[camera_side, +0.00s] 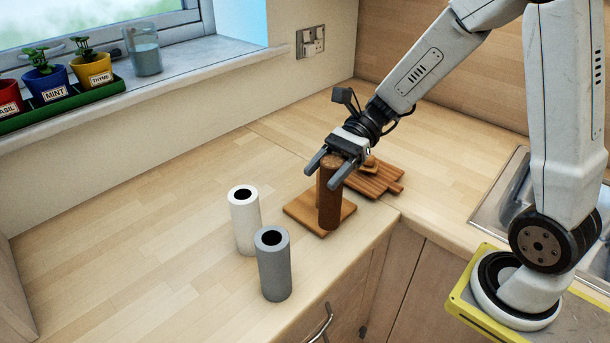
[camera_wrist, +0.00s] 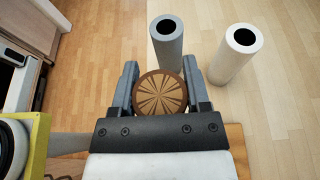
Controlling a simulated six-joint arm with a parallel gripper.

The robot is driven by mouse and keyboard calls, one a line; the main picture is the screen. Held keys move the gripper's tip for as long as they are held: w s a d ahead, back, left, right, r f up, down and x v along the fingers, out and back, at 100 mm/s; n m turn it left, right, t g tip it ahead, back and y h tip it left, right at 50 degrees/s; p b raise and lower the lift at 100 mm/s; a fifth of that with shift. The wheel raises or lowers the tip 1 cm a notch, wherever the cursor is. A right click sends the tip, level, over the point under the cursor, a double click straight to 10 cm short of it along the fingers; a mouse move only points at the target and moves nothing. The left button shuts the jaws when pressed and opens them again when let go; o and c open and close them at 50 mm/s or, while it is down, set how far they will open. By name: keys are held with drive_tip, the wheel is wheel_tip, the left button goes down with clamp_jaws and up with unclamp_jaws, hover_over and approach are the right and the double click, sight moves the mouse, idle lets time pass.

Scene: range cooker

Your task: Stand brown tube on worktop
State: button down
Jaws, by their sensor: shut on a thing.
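The brown tube (camera_side: 330,205) is upright, with its top between the fingers of my gripper (camera_side: 323,178). In the wrist view its round end, with a radial pattern (camera_wrist: 160,97), shows between the two fingers (camera_wrist: 160,85). My gripper is shut on the tube. The tube's lower end is over or on a square wooden board (camera_side: 298,208) near the front edge of the worktop (camera_side: 140,240). I cannot tell whether it touches the board.
A white tube (camera_side: 245,225) and a grey tube (camera_side: 274,268) stand on the worktop left of the board. A slatted wooden board (camera_side: 378,182) lies behind. The sink (camera_side: 497,205) is at right, potted herbs (camera_side: 95,72) on the sill. The left worktop is clear.

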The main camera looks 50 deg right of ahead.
sight(324, 206)
drive_tip(key=shift+f, duration=0.15)
drive_tip(key=shift+f, duration=2.2)
drive_tip(key=shift+f, duration=1.7)
drive_tip(key=shift+c, duration=0.3)
unclamp_jaws()
drive_tip(key=shift+f, duration=0.1)
drive_tip(key=v, duration=1.2)
